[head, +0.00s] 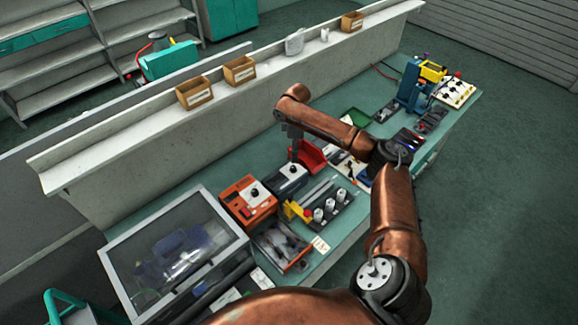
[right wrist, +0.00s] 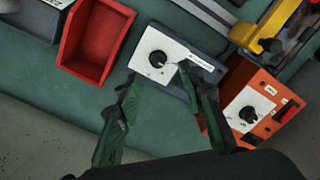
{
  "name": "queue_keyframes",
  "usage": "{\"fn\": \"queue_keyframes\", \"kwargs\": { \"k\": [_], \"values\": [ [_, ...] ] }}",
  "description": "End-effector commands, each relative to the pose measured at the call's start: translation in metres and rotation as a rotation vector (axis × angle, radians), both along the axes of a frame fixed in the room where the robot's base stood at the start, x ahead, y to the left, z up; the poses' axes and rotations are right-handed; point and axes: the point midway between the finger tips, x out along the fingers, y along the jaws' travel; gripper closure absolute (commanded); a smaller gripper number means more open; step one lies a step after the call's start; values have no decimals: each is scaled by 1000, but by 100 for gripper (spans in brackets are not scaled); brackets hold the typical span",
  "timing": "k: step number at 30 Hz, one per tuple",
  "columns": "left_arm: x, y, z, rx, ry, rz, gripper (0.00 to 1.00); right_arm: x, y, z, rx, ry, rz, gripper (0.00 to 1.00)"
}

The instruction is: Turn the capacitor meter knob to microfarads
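A grey box with a white face (head: 286,176) and a black round knob stands on the bench in the head view. In the right wrist view the box (right wrist: 193,66) shows its knob (right wrist: 157,58) near the middle. An orange box (head: 248,201) with a similar black knob stands beside it; it also shows in the right wrist view (right wrist: 268,127). The labels are too small to read, so I cannot tell which is the capacitor meter. My right gripper (right wrist: 159,73) is open above the grey box, fingers apart on either side of its knob, holding nothing. My left gripper is not in view.
A red bin (right wrist: 96,40) is close beside the grey box. A yellow-ended fixture (head: 294,211) with several white cylinders stands in front. A clear-lidded case (head: 175,255) is at the left. A raised ledge (head: 220,105) with small boxes runs behind the bench.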

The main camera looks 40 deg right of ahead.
Motion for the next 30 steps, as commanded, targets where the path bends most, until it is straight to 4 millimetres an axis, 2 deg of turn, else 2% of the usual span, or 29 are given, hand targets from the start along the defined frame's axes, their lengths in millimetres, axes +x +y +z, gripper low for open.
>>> {"fn": "queue_keyframes", "kwargs": {
  "k": [3,8,19,24,30],
  "values": [
    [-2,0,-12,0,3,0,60,1,1,-14,0,3,1,64],
    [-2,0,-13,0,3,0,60,0,0,-26,0,5,0,64],
    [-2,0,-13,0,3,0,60,-2,-2,-80,0,6,-2,64],
    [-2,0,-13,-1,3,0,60,-2,-2,-91,0,3,-3,64],
    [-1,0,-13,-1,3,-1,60,-2,-2,-92,-1,3,-3,64]
  ]
}}
